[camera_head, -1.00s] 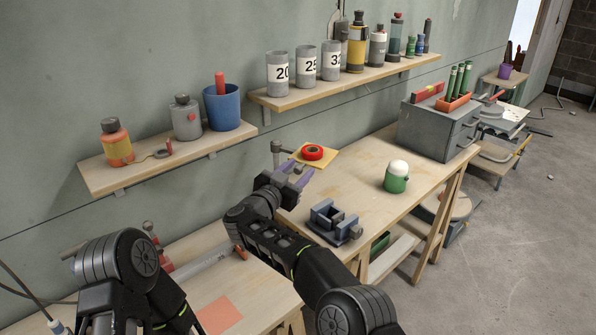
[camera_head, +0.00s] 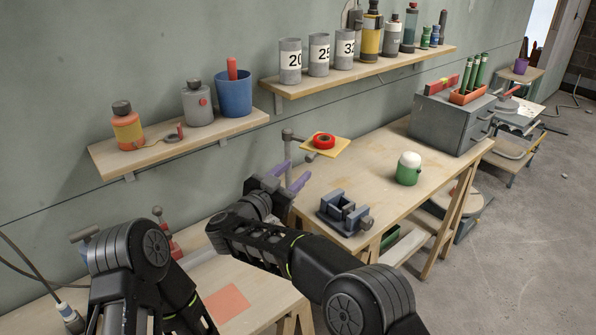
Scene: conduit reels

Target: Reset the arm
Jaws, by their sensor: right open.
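My right arm reaches in from the bottom right of the head view. Its gripper (camera_head: 290,178) has purple fingers spread apart with nothing between them. It hangs over the left end of the workbench, left of the red tape roll and up-left of the vise. My left arm (camera_head: 145,265) shows at the lower left as folded links; its gripper is out of view.
A workbench (camera_head: 390,200) holds a grey-blue vise (camera_head: 343,213), a red tape roll (camera_head: 323,141) on a yellow square, a green cup (camera_head: 407,170) and a grey drawer box (camera_head: 445,122). Shelves above carry numbered cans (camera_head: 319,55) and a blue cup (camera_head: 234,95). An orange square (camera_head: 227,303) lies on the nearer table.

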